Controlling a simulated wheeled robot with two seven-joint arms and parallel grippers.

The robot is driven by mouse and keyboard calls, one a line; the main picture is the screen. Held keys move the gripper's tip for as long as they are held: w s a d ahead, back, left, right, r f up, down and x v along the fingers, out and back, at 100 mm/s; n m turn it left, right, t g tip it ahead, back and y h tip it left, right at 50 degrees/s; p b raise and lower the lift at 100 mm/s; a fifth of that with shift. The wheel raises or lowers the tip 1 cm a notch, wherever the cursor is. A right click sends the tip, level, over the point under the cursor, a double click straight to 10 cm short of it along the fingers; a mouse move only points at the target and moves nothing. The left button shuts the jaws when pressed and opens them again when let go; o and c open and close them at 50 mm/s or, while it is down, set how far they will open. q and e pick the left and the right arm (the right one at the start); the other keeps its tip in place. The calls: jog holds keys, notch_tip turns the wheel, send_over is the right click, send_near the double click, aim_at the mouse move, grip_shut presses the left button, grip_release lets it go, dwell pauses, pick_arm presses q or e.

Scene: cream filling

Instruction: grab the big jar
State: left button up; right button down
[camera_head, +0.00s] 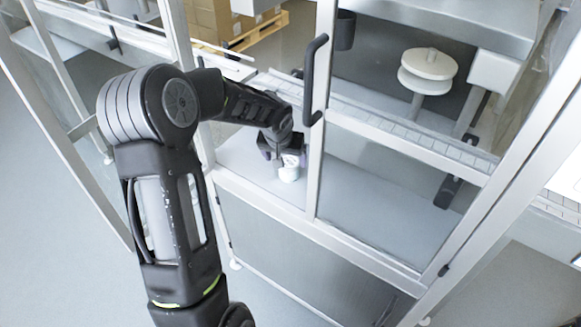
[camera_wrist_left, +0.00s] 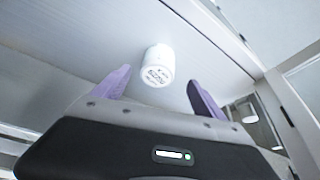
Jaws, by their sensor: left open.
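A white jar (camera_head: 289,172) with a printed label stands on the pale surface inside the framed cabinet in the head view. My left gripper (camera_head: 283,150) reaches in through the cabinet opening and is just above and behind the jar in the picture. Its two purple fingers (camera_wrist_left: 158,80) are spread apart with nothing between them. The jar's far side is hidden. My right gripper is not in view.
A metal door post (camera_head: 320,150) with a black handle (camera_head: 313,80) stands close to the right of my left gripper. A white round disc unit (camera_head: 428,65) is behind the clear panel at right. Cardboard boxes (camera_head: 215,20) sit on a pallet at the back.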

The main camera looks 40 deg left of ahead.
aim_at(288, 163)
pick_arm(q)
jog(key=shift+x, duration=1.3)
jog(key=p+x, duration=0.1)
jog(key=x, duration=0.4)
jog(key=shift+w+d+f, duration=0.1)
jog(key=shift+d+f, duration=0.05)
jog(key=c, duration=1.6)
jog(key=shift+r, duration=0.2)
notch_tip(288, 163, up, 10)
jog(key=shift+f, duration=0.1)
